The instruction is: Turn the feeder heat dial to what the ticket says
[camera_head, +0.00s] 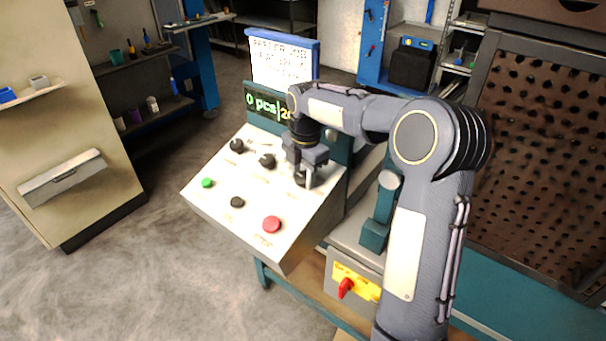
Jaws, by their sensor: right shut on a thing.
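My right gripper (304,175) is at the upper right of a sloped white control panel (215,192). It is shut on a dark dial (300,181), which its fingers mostly hide; the dial's setting cannot be read. Two more black dials, a left one (236,146) and a middle one (267,160), sit in the same row and are untouched. The ticket (280,62) is a white sheet with printed lines in a blue-edged holder above the panel; its text is too small to read surely. My left gripper is not in view.
The panel also has a green button (207,183), a black knob (237,202) and a large red button (272,224). A display (262,104) reads "0 pcs", its right part hidden by my arm. A red switch (346,287) sits lower right. Open floor lies left.

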